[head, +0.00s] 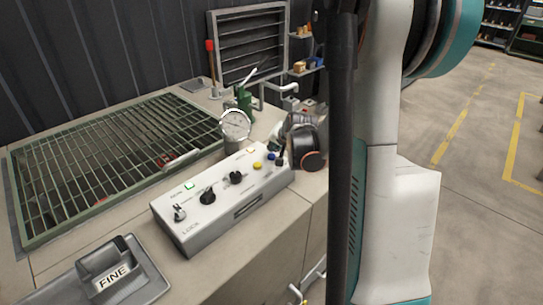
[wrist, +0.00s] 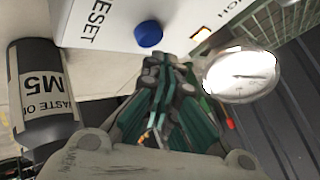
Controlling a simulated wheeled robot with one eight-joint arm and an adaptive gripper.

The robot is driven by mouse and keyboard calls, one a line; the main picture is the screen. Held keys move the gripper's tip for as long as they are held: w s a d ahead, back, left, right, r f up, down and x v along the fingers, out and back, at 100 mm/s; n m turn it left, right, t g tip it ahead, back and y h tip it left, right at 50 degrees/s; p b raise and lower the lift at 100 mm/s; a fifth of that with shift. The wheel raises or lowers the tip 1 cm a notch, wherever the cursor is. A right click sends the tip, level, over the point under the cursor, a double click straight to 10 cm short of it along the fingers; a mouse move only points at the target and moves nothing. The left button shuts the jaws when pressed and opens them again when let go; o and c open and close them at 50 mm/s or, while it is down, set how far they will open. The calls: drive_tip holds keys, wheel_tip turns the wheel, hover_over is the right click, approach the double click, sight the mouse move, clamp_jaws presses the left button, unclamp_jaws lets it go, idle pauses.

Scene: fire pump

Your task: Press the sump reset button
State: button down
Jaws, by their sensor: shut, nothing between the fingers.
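The grey control box (head: 222,205) sits on the bench in the head view, with a key switch, dark knobs and coloured buttons. A blue button (head: 271,156) is near its far right end. In the wrist view the blue button (wrist: 148,34) stands on the white panel beside the word RESET. My gripper (wrist: 167,62) is shut and empty, its fingertips just below the blue button in the picture. A small gap shows between them; I cannot tell their height above the panel. In the head view the gripper is hard to make out among dark parts at the box's right end.
A round gauge (head: 235,124) stands behind the box and shows close to my fingers in the wrist view (wrist: 240,78). A dark waste oil container (wrist: 42,95) is at left there. A yellow button (head: 257,166) is near the blue one. A green-framed grating (head: 30,243) lies left.

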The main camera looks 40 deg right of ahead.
sight(274, 155)
drive_tip(key=shift+f, duration=0.1)
idle(0.3)
drive_tip(key=shift+f+b, duration=0.3)
drive_tip(key=shift+b, duration=0.1)
drive_tip(key=shift+f+b, duration=0.4)
drive_tip(key=shift+f, duration=0.15)
idle(0.7)
drive_tip(key=shift+r, duration=0.15)
drive_tip(key=shift+r+p, duration=0.65)
drive_tip(key=shift+r, duration=0.15)
drive_tip(key=shift+r, duration=0.1)
drive_tip(key=shift+r+p, duration=1.8)
drive_tip(key=shift+r, duration=0.65)
